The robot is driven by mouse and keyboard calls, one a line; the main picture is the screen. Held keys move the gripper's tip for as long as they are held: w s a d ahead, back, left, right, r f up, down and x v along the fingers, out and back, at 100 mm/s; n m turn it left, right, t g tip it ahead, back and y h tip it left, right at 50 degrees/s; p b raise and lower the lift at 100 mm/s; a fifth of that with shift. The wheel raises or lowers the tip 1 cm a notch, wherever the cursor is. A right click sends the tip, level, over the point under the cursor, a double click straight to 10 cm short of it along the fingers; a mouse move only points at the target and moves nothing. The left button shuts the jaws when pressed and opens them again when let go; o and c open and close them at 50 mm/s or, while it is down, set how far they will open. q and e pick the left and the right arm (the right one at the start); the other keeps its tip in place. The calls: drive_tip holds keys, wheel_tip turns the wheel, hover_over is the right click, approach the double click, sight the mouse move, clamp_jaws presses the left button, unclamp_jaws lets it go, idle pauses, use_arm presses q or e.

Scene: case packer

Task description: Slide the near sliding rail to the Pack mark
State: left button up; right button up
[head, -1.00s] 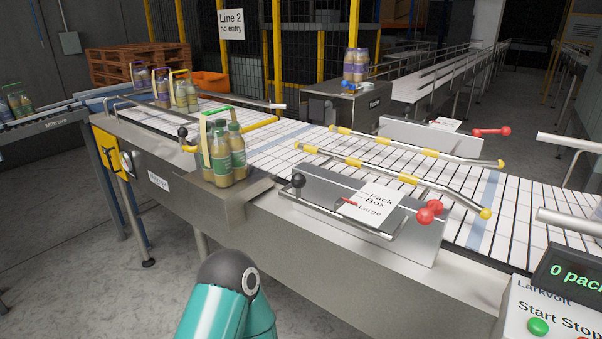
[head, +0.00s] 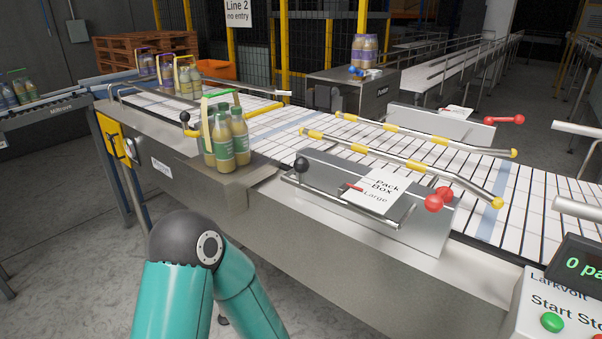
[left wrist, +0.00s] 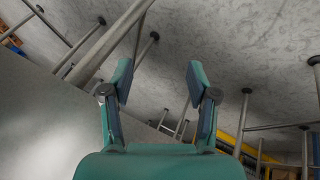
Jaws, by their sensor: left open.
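The near sliding rail (head: 405,167), a steel bar with yellow ends, runs over the near side of the white conveyor. In front of it stands a steel panel (head: 428,238) with a black ball knob (head: 302,165) on a bar at its left end and red ball knobs (head: 434,202) at its right. A white card (head: 377,191) on it reads Pack, Box and Large. A small red pointer (head: 353,188) lies at the card's left edge; which mark it meets is unclear. My left gripper (left wrist: 159,80) is open and empty, over the floor; it is outside the head view.
Green-capped bottles in a carrier (head: 226,140) stand on a steel ledge left of the panel. A far rail (head: 420,134) with its own panel lies across the belt. A control box (head: 553,298) with Start and Stop buttons stands at right front. Bare floor lies before the conveyor.

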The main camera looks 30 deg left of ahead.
use_arm(q)
drive_tip(key=w+a+r+t+y+b, duration=0.15)
drive_tip(key=w+a+r+t, duration=0.4)
drive_tip(key=r, duration=0.55)
drive_tip(key=n+t+y+b, duration=0.2)
drive_tip(key=t+y+b, duration=0.1)
drive_tip(key=t+b, duration=0.4)
approach(297, 169)
drive_tip(key=shift+t+y, duration=0.35)
drive_tip(key=w+p, duration=0.1)
drive_tip(key=w, duration=0.3)
drive_tip(key=w+p, duration=0.2)
drive_tip(key=w, duration=0.1)
drive_tip(key=w+p, duration=0.2)
drive_tip(key=w, duration=0.2)
drive_tip(key=shift+w+a+f, duration=0.25)
drive_tip(key=shift+w+a, duration=0.05)
drive_tip(key=shift+a, duration=0.05)
use_arm(e)
wheel_tip(297, 169, down, 5)
drive_tip(key=shift+r, duration=0.2)
use_arm(q)
clamp_jaws()
